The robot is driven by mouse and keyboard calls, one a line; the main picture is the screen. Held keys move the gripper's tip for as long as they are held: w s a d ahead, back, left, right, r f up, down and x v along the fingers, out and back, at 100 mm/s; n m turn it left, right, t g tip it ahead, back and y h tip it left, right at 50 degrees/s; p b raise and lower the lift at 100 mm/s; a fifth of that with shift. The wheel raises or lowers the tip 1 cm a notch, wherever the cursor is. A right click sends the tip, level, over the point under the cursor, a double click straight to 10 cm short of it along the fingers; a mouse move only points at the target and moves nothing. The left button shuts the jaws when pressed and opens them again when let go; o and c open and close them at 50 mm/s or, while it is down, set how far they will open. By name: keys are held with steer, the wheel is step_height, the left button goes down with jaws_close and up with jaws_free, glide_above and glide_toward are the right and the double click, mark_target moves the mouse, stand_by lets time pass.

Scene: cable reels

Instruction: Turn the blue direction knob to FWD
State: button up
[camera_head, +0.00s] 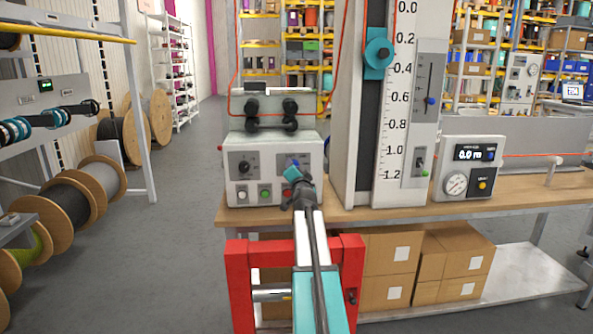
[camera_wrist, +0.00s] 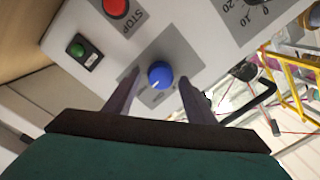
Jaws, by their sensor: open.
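The blue direction knob (camera_wrist: 160,74) sits on a grey plate on the control box's light front panel. A small white mark on it points toward the lower left of the wrist view. My gripper (camera_wrist: 159,79) is open, with one dark finger on each side of the knob; I cannot tell whether either finger touches it. The FWD label cannot be read. In the head view my gripper (camera_head: 299,186) is in front of the right part of the control box (camera_head: 233,198), and the knob is mostly hidden behind it.
A red STOP button (camera_wrist: 115,7) and a green button (camera_wrist: 77,50) are near the knob, and a numbered dial (camera_wrist: 250,12) is on the same panel. The box stands on a wooden bench (camera_head: 400,213) beside a tall scale column (camera_head: 347,150). Cartons (camera_head: 393,262) lie below.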

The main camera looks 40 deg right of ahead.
steer(key=v, duration=1.3)
steer(key=shift+s+a, duration=0.2)
steer(key=shift+s, duration=0.05)
steer(key=shift+s, duration=0.15)
stand_by(0.7)
